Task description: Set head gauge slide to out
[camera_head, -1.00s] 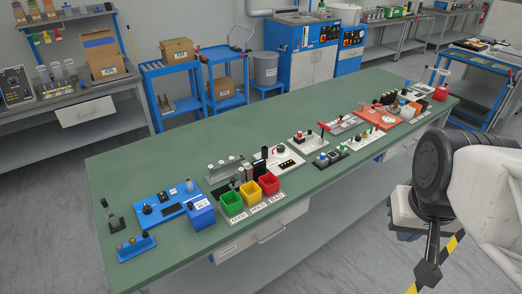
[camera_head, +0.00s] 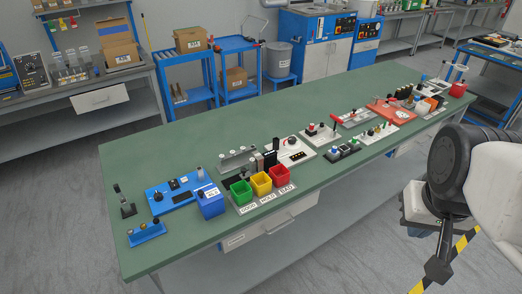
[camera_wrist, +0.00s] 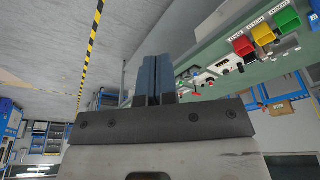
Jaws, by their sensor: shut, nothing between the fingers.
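My gripper (camera_wrist: 156,80) shows in the wrist view, its two dark fingers together with nothing between them. It is in the air, with floor and the tilted bench beyond it, and touches nothing. In the head view the fingers are out of sight. No part is clearly readable as the head gauge slide. Small fixtures stand on the green bench (camera_head: 250,125): a grey rail with posts (camera_head: 237,158), a white unit with a dark knob (camera_head: 293,150), and a grey plate with a red handle (camera_head: 354,117). Their slide positions are too small to tell.
Green (camera_head: 240,191), yellow (camera_head: 261,184) and red (camera_head: 281,175) bins stand at the bench's front edge. A blue panel (camera_head: 175,192) and a blue box (camera_head: 210,204) lie left of them. An orange-red plate (camera_head: 390,112) is farther right. The rear strip of the bench is clear.

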